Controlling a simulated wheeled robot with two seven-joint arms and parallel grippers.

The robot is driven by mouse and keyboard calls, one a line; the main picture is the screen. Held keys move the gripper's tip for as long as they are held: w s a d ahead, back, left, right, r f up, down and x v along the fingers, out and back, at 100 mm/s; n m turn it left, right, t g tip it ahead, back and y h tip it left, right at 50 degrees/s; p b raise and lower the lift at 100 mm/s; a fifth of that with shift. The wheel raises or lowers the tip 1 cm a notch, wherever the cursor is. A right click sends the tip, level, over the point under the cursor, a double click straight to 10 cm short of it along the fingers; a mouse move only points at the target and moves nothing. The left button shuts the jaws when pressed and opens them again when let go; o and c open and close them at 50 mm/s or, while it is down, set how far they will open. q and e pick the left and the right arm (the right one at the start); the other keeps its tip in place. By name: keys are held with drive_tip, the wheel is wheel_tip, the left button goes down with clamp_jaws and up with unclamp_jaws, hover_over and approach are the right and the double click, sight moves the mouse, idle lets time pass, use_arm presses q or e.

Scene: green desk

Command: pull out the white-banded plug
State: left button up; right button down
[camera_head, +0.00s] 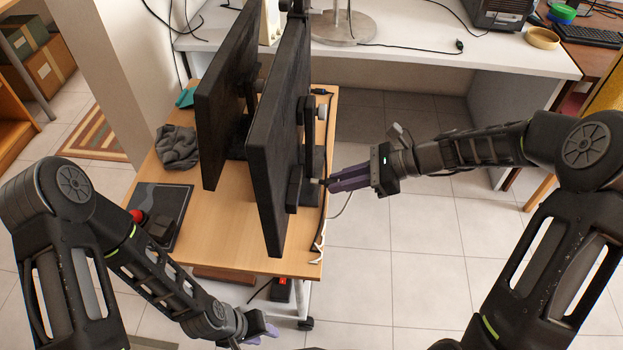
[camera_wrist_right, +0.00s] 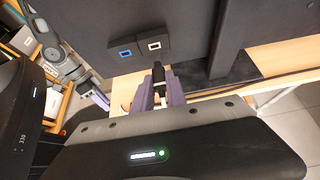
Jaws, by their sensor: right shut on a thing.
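My right gripper (camera_head: 332,184) is at the back of the nearer black monitor (camera_head: 275,140). In the right wrist view its purple fingers (camera_wrist_right: 159,90) are shut on a black plug (camera_wrist_right: 158,72).
A second black monitor (camera_head: 225,100) stands to the left on the wooden desk (camera_head: 225,252). A grey cloth (camera_head: 178,147) and a black tray (camera_head: 178,205) lie left of the monitors. Cables run along the desk's right edge. Open tiled floor (camera_head: 420,260) lies to the right.

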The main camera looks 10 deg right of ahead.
drive_tip(key=shift+s+d, duration=0.1)
drive_tip(key=shift+d, duration=0.45)
drive_tip(key=r+p+v, duration=0.1)
drive_tip(key=p+v, duration=0.6)
drive_tip(key=v, duration=0.3)
drive_tip(key=shift+a, duration=0.25)
drive_tip(key=shift+d+r, duration=0.1)
drive_tip(key=shift+r, duration=0.05)
